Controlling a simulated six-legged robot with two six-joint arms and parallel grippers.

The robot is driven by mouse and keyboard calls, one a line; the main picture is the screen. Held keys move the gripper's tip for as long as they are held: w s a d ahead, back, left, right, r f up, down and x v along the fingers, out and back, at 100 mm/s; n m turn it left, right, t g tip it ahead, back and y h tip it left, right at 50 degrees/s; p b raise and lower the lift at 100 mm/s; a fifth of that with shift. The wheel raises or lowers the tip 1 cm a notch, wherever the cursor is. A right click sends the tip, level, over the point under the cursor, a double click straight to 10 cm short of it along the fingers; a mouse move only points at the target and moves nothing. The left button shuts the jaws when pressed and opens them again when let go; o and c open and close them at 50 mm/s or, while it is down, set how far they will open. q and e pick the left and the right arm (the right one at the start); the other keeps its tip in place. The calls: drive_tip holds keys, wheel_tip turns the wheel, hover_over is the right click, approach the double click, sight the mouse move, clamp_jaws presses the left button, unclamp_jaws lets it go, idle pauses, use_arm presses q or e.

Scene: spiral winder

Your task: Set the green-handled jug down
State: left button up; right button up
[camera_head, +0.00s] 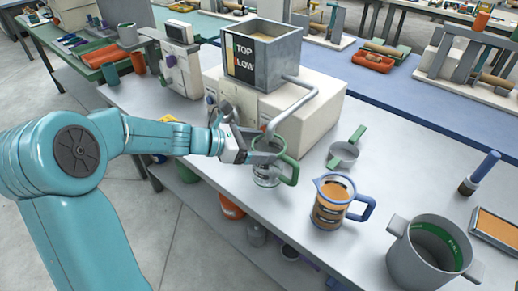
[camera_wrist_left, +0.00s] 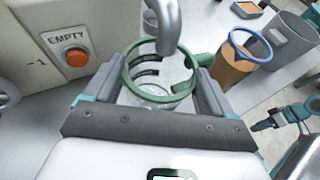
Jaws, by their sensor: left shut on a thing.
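The green-handled jug (camera_head: 267,175) is clear, with a green rim and handle, at the front of the machine. My left gripper (camera_head: 247,149) is shut on it, with a finger on each side. In the left wrist view the jug (camera_wrist_left: 158,77) sits between the fingers of my left gripper (camera_wrist_left: 165,90), its open top below the end of the metal spout. It looks empty, with dark marks on its wall. I cannot tell whether its base touches the table. A teal arm end with dark fingers, likely my right gripper (camera_wrist_left: 268,122), shows at the right of that view, its opening unclear.
The machine (camera_head: 305,105) with its hopper (camera_head: 262,55) and bent spout (camera_head: 300,98) stands behind the jug. A blue-handled jug (camera_head: 332,203) of brown contents, a small green-handled pan (camera_head: 343,153) and a grey pot (camera_head: 405,262) stand to the right. Bare table (camera_head: 300,185) lies between the jugs.

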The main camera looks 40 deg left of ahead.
use_arm(q)
drive_tip(key=shift+w+f, duration=0.1)
drive_tip(key=shift+f, duration=0.65)
drive_tip(key=shift+f+b, duration=0.15)
drive_tip(key=shift+b, duration=0.15)
drive_tip(key=o, duration=1.2)
drive_tip(key=shift+r, duration=0.3)
drive_tip(key=p+v, duration=0.1)
drive_tip(key=v, duration=1.1)
drive_tip(key=shift+f, duration=0.15)
